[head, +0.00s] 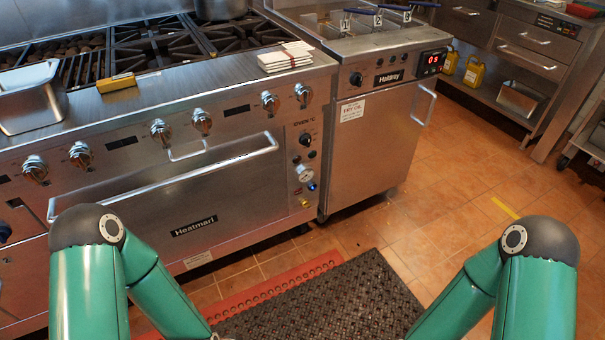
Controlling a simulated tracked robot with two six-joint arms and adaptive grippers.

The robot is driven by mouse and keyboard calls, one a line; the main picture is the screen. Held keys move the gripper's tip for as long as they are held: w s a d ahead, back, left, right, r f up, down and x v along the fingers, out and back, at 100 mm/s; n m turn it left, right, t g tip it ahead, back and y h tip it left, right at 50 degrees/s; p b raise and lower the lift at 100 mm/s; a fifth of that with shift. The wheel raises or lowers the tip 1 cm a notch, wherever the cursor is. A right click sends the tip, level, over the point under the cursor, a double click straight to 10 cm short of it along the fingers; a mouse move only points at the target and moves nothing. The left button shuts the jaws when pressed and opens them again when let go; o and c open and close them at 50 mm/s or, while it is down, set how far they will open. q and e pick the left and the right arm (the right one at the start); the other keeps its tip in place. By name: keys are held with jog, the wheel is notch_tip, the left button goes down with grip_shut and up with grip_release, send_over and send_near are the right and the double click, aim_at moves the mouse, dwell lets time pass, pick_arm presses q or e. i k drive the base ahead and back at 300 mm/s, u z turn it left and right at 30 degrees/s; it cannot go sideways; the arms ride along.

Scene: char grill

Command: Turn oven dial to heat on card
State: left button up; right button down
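The oven dial (306,139) is a small black knob under an "OVEN °C" label on the right end of the range front. Its pointer setting is too small to read. The oven door (215,205) below the burner knobs is closed. No heat card can be clearly made out; a small white label (352,110) with unreadable text is on the fryer door. My two green arms come in at the lower left and lower right. Both grippers are out of the picture below, so neither is seen near the dial.
The oven handle (165,178) sticks out left of the dial. A gauge (305,173) and coloured knobs are below it. A stack of white cloths (285,57) lies on the range top. A dark mat (330,300) covers the floor in front.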

aim_at(305, 140)
jog(key=u, duration=0.45)
jog(key=i, duration=0.9)
jog(key=z, duration=0.45)
